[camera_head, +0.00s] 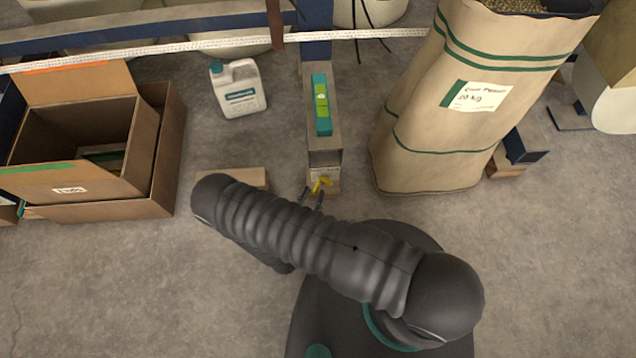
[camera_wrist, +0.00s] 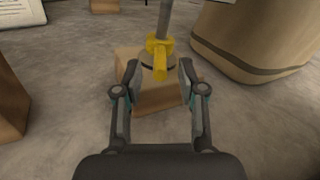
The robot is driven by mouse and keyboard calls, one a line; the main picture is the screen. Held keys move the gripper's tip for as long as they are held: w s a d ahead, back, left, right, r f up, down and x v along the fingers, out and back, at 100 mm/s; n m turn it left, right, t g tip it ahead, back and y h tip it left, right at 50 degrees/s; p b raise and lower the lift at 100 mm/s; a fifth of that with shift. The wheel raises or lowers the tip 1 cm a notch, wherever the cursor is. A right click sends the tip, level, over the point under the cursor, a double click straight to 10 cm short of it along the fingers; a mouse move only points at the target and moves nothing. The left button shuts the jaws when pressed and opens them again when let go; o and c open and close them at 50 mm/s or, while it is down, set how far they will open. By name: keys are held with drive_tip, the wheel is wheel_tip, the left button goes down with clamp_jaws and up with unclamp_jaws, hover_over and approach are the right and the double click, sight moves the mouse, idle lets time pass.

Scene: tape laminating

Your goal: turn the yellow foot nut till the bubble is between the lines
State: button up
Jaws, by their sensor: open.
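The yellow foot nut (camera_wrist: 158,58) sits low on a grey threaded rod (camera_wrist: 165,18), above a round foot plate on a wooden block (camera_wrist: 150,95). In the head view the nut (camera_head: 321,185) shows at the near end of a grey beam (camera_head: 324,150). A green level (camera_head: 321,104) with a bright yellow-green vial lies along the beam; the bubble's place against the lines is too small to tell. My gripper (camera_wrist: 156,82) is open, with one finger on each side of the nut's near wing, apart from it. In the head view my arm partly hides the gripper.
A large paper sack (camera_head: 440,100) stands close to the right of the beam. A white jug (camera_head: 238,88) and open cardboard boxes (camera_head: 75,140) stand to the left. A flat wooden piece (camera_head: 240,177) lies left of the foot. The near floor is clear.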

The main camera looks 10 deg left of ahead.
sight(318, 183)
drive_tip(key=shift+x, duration=2.25)
clamp_jaws()
